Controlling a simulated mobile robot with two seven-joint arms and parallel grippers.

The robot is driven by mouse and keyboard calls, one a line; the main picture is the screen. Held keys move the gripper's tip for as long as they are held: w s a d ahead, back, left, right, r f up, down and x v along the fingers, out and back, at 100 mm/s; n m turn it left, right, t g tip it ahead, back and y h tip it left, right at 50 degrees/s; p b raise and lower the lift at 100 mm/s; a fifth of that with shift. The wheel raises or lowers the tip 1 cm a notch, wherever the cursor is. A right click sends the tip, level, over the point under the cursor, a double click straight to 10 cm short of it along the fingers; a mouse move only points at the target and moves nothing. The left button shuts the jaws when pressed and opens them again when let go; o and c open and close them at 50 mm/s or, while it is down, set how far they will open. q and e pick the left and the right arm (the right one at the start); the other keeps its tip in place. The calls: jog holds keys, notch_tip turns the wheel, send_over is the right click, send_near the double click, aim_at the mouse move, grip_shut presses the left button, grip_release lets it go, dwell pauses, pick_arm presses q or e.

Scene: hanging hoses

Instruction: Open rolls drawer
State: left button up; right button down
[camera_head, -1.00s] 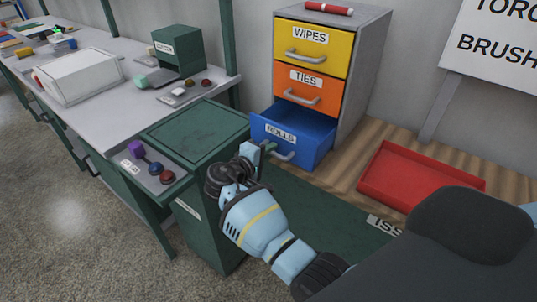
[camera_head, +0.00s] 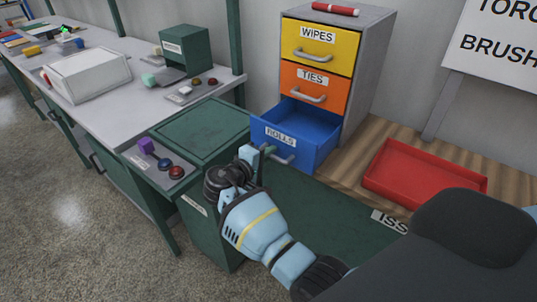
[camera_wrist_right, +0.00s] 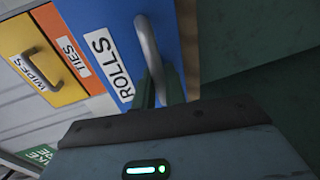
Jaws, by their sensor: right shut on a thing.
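The blue ROLLS drawer (camera_head: 295,134) is the lowest of three in a grey cabinet (camera_head: 367,60). It is pulled partly out, and its inside shows from above in the head view. My right gripper (camera_head: 265,158) is at the drawer's front and shut on its grey handle (camera_head: 281,157). In the right wrist view the handle (camera_wrist_right: 150,48) runs down between the green fingers (camera_wrist_right: 160,90), beside the ROLLS label. The part of the handle inside the grip is hidden. My left gripper is not in view.
The yellow WIPES drawer (camera_head: 318,47) and orange TIES drawer (camera_head: 313,87) above are shut. A red tray (camera_head: 425,178) lies on the wooden top to the right. A green bin-like cabinet (camera_head: 200,130) stands close left of my gripper. A grey bench (camera_head: 120,100) runs along the left.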

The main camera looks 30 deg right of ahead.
jog(key=c, duration=1.8)
grip_release()
jog(key=shift+a, duration=0.1)
jog(key=shift+v, duration=3.85)
jog(key=shift+f, duration=0.1)
